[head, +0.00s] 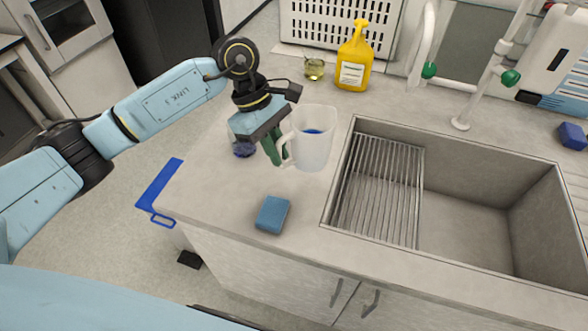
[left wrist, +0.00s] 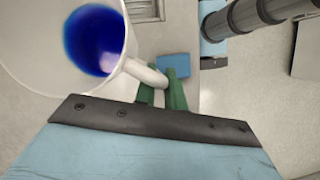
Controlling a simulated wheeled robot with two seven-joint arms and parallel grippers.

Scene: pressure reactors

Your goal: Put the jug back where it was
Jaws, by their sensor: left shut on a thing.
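The jug (head: 315,142) is a whitish translucent jug with blue liquid inside, in the head view left of the sink. My left gripper (head: 280,155) is shut on the jug's handle, with its green fingers on either side of it. In the left wrist view the jug (left wrist: 35,50) fills the upper left, and the green fingertips (left wrist: 162,88) meet the handle. The jug looks upright. I cannot tell whether its base touches the counter. My right gripper is not in view.
A blue sponge (head: 272,214) lies near the counter's front edge. A sink (head: 470,215) with a drying rack (head: 380,190) is to the right. A yellow bottle (head: 354,62) and a small glass vessel (head: 314,69) stand behind. A round dark-blue item (head: 243,149) sits behind the gripper.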

